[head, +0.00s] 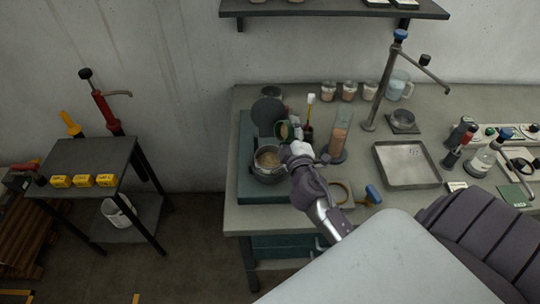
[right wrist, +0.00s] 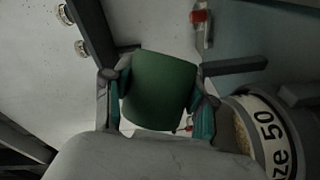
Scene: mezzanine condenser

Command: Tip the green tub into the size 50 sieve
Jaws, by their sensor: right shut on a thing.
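The green tub (head: 283,131) is held by my right gripper (head: 293,147), above and at the far side of the size 50 sieve. The tub looks tilted, with a tan inside showing. In the right wrist view the green tub (right wrist: 160,88) sits between the two fingers of my right gripper (right wrist: 160,95), which are shut on its sides. The sieve (head: 268,175) is a round metal pan with tan grains inside. Its label, partly cut off, reads "ze 50" on the sieve wall (right wrist: 272,135) in the right wrist view. My left gripper is not in view.
The sieve stands on a teal base (head: 247,190) at the bench's left end, with a dark round lid (head: 267,112) behind it. A tall cylinder (head: 340,132) stands right of my gripper. A metal tray (head: 408,170) lies further right. Small jars (head: 348,91) line the back.

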